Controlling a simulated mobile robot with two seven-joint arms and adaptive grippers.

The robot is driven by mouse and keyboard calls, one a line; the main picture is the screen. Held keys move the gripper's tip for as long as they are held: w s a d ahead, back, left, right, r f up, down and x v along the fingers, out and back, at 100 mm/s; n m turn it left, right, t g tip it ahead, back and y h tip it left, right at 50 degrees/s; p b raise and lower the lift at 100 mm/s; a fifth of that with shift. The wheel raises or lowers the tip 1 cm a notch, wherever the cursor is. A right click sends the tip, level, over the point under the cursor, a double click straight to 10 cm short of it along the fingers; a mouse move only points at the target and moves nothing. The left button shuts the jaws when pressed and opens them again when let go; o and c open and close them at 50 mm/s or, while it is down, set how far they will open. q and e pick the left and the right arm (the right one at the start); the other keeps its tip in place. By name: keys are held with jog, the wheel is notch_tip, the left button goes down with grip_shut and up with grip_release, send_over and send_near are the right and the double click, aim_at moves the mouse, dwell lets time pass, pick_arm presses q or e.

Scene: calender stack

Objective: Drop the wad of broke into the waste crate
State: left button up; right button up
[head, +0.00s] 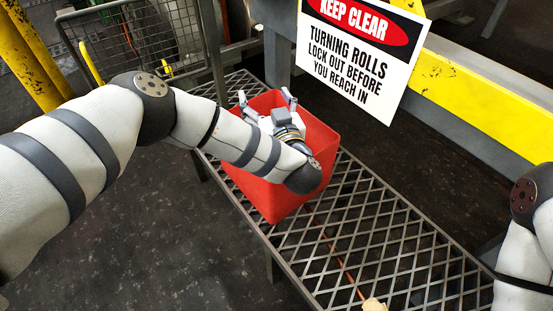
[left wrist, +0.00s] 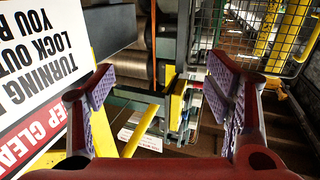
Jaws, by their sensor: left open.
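The red waste crate (head: 274,205) stands upright on a metal grating bench in the head view. My left arm reaches across its opening and hides much of its inside. My left gripper (head: 265,96) is over the far part of the crate, its fingers spread and pointing away from me. In the left wrist view the left gripper (left wrist: 160,72) is open with nothing between its pads. A small cream lump (head: 374,304), possibly the wad of broke, shows at the bottom edge of the head view, cut off by the frame. My right gripper is out of view.
The grating bench (head: 400,245) has bare room right of the crate. A thin orange-red strip (head: 345,268) shows along it. A warning sign (head: 358,50) hangs behind, with a yellow rail (head: 490,100) beside it. A wire cage (head: 150,40) stands at back left.

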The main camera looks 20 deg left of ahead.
pick_arm(q)
notch_tip(320, 180, up, 10)
dwell(0.3)
